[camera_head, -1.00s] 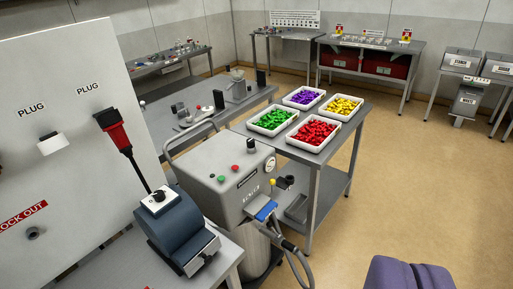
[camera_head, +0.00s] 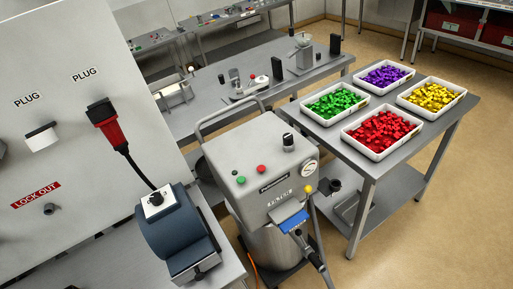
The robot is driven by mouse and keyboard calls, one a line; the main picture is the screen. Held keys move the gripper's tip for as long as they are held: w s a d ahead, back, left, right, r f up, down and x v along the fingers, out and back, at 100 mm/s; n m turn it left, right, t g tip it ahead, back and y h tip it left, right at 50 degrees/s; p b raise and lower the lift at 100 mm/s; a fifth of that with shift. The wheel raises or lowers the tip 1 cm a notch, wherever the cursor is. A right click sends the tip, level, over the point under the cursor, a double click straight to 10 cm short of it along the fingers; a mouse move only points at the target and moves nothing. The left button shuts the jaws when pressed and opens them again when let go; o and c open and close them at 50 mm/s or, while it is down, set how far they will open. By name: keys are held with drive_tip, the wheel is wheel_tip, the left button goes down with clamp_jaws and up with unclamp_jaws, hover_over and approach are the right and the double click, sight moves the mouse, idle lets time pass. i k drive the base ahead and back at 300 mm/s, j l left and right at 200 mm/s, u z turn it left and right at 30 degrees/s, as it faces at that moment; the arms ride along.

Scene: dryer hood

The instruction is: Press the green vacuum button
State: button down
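The grey vacuum unit (camera_head: 262,165) stands in the middle of the view, with its top panel facing up toward me. The green button (camera_head: 240,180) is on the left of that panel. A red button (camera_head: 262,169) sits just right of it, and a small dark button or light (camera_head: 235,172) is close by at the upper left. A black knob (camera_head: 288,142) and a round gauge (camera_head: 309,168) are farther right. Nothing touches the green button. My gripper is not in view.
A table with trays of green (camera_head: 336,103), red (camera_head: 383,134), purple and yellow pieces stands right of the unit. A blue-grey machine (camera_head: 178,236) stands at the front left, beside a panel with a red plug (camera_head: 107,120). Open floor (camera_head: 450,220) lies at the right.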

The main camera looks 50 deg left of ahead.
sight(242, 178)
drive_tip(key=i+j+u, duration=0.2)
drive_tip(key=i+u, duration=0.25)
drive_tip(key=i, duration=0.15)
drive_tip(key=i+u, duration=0.45)
drive_tip(key=i, duration=0.15)
